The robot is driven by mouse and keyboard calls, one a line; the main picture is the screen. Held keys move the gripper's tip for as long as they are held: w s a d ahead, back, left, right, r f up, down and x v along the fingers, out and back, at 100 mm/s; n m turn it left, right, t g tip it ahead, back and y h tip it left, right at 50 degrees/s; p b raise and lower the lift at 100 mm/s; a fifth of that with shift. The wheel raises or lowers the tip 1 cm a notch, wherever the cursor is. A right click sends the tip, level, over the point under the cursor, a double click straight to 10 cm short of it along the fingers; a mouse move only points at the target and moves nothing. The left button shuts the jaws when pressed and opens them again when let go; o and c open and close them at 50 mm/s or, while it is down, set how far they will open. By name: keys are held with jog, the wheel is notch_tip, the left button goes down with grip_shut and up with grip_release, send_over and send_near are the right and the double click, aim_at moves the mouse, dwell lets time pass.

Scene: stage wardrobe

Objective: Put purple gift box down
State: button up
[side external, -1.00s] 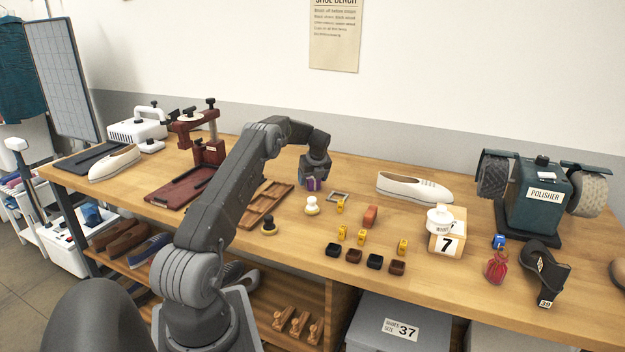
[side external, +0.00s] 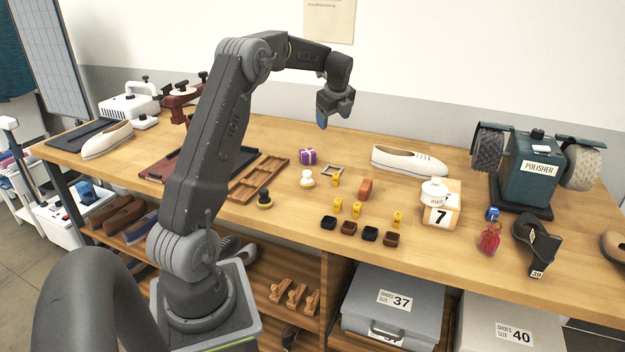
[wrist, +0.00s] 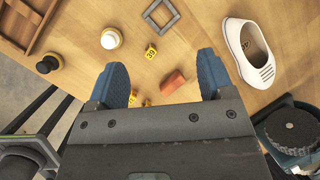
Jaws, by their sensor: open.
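The purple gift box (side external: 308,156) with a pale ribbon rests upright on the wooden bench, behind the white-topped knob and to the left of a small square frame. My gripper (side external: 323,122) is raised well above the bench, above and slightly right of the box, and touches nothing. In the wrist view my gripper (wrist: 165,82) shows two blue fingertips spread wide with nothing between them. The gift box cannot be seen in the wrist view.
A wooden compartment tray (side external: 258,178) lies left of the box. A white knob (side external: 307,178), square frame (side external: 332,171), yellow number blocks and a red-brown block (side external: 365,188) stand close by. A white shoe (side external: 408,159) lies to the right, at the back.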

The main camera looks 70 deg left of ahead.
jog(key=s+d+r+n+t+h, duration=0.1)
jog(key=s+d+r+n, duration=0.15)
jog(key=d, duration=0.65)
jog(key=s+d+r+n+t, duration=0.1)
jog(key=s+d+r+n, duration=0.2)
jog(key=d, duration=0.6)
jog(key=s+d+r+n+t+h, duration=0.15)
jog(key=d+r, duration=0.25)
jog(key=d, duration=0.6)
jog(key=s+d+f+n+h, duration=0.1)
jog(key=s+d+f+n, duration=0.1)
jog(key=s+d+n, duration=0.2)
jog(key=s+d+f+n, duration=0.3)
jog(key=s+d, duration=0.6)
jog(key=s, duration=0.3)
jog(key=shift+s+d+n+t+h, duration=0.15)
jog(key=shift+d+n+t+h, duration=0.25)
jog(key=shift+n, duration=0.2)
